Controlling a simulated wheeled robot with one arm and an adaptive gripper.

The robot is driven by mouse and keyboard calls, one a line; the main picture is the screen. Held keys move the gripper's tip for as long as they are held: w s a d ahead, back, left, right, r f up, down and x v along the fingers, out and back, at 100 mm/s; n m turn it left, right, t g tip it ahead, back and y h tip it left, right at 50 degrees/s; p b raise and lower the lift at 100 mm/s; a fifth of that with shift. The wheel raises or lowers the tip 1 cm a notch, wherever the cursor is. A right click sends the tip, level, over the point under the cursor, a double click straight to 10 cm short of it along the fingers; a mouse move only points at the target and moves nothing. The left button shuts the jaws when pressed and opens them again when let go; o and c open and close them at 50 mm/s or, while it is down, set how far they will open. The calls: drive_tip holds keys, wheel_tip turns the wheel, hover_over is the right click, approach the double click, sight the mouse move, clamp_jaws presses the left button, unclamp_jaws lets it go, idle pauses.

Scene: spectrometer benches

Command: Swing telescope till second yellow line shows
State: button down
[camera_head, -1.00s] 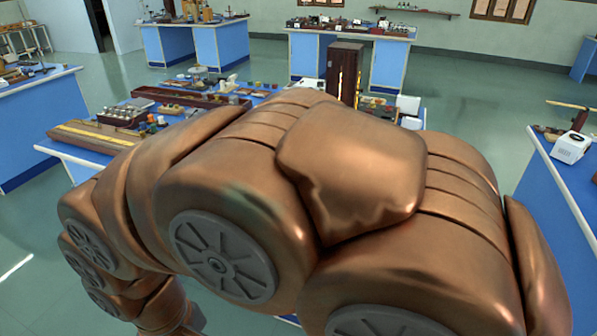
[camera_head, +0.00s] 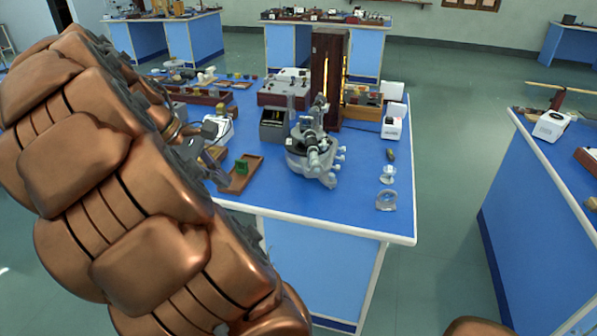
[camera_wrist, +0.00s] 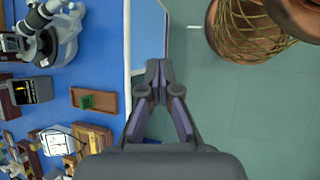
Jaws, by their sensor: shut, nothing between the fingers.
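The spectrometer (camera_head: 310,152) stands on the blue bench top, with its grey round base and its telescope (camera_head: 315,148) pointing toward the near side. Part of it also shows at the top left of the wrist view (camera_wrist: 48,35). A tall dark wooden lamp box (camera_head: 328,75) with a glowing yellow slit stands just behind it. My gripper (camera_wrist: 153,72) is shut and empty in the wrist view, over the bench's edge and the floor, apart from the spectrometer. In the head view my arm hides the left end of the bench. The spectrum lines cannot be seen.
A brown tray with a green block (camera_head: 241,172) lies left of the spectrometer. A dark box with a screen (camera_head: 273,125) stands beside it. A magnifier stand (camera_head: 387,174) and a clear round piece (camera_head: 386,201) lie near the right edge.

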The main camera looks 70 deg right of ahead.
drive_tip(key=w+d+n+g+b, duration=0.1)
drive_tip(key=d+g, duration=0.1)
drive_tip(key=d, duration=0.7)
drive_tip(key=n+g, duration=0.1)
drive_tip(key=n, duration=0.2)
approach(313, 163)
wheel_tip(313, 163, down, 7)
drive_tip(key=s+a, duration=0.1)
drive_tip(key=s, duration=0.2)
drive_tip(key=shift+s+d+r+p, duration=0.1)
drive_tip(key=shift+s+d+p, duration=0.15)
drive_tip(key=shift+s+p, duration=0.35)
drive_tip(key=shift+r, duration=0.1)
drive_tip(key=shift+s+d+h+p, duration=0.3)
drive_tip(key=shift+s+p, duration=0.25)
drive_tip(key=shift+p, duration=0.2)
